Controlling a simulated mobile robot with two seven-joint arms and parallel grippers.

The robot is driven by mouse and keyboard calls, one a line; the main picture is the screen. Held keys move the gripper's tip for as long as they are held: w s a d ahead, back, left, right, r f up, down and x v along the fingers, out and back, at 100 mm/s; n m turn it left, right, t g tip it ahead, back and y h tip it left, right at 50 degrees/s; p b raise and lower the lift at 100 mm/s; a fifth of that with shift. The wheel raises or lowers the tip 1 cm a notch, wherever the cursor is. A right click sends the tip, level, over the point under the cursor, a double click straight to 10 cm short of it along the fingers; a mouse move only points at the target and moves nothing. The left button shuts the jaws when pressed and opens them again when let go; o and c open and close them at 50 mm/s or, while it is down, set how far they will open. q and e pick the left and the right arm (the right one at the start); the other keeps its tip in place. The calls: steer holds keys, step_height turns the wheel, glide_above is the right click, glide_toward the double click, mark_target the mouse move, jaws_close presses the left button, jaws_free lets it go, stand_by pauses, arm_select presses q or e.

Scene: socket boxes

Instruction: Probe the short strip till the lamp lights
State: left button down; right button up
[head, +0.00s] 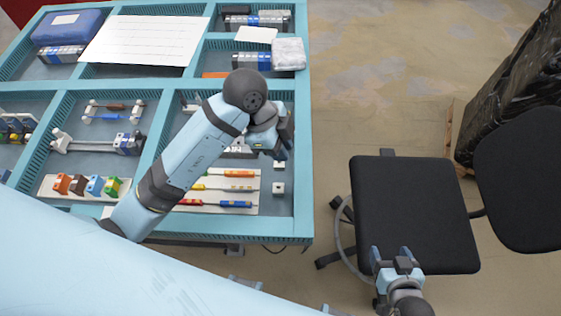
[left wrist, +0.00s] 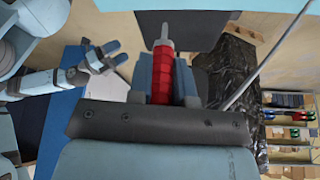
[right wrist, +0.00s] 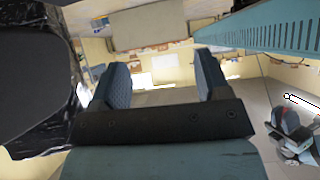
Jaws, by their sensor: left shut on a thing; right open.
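My left gripper (head: 280,150) hangs over the right part of the teal compartmented table. In the left wrist view the left gripper (left wrist: 162,80) is shut on a red ribbed tool (left wrist: 163,72) with a grey tip pointing away. The head view hides this tool. A white board (head: 244,208) with yellow, orange and blue-handled tools lies below the left arm. A strip with coloured blocks (head: 85,187) lies left of the arm. I cannot tell which piece is the short strip, nor pick out a lamp. My right gripper (head: 394,260) is open and empty over the chair's front edge.
A white sheet (head: 145,38) and a blue case (head: 68,27) lie at the table's back left. Small white blocks (head: 279,188) sit near the right rim (head: 302,130). A black chair (head: 415,210) and a black-wrapped stack (head: 515,80) stand to the right. Open floor lies between.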

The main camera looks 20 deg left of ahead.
arm_select(q)
step_height(320, 180, up, 2)
steer(key=shift+w+r, duration=0.1)
steer(key=shift+r, duration=0.1)
steer(key=w+a+f+n+t+b, duration=0.1)
steer(key=w+a+f+n, duration=0.3)
steer(key=w+a, duration=0.7)
steer(key=w+a+f+n+t, duration=0.1)
steer(key=w+a+f+n, duration=0.1)
steer(key=w+a+f, duration=0.75)
steer(key=w+f+b, duration=0.1)
steer(key=b, duration=0.2)
steer(key=w+f+b, duration=0.1)
steer(key=w+b, duration=0.1)
steer(key=b, duration=0.1)
steer(key=shift+w+f, duration=0.2)
steer(key=shift+f, duration=0.2)
steer(key=shift+r+y, duration=0.3)
steer(key=shift+r, duration=0.05)
steer(key=shift+a+p, duration=0.1)
steer(key=shift+p, duration=0.45)
steer(key=shift+f, duration=0.3)
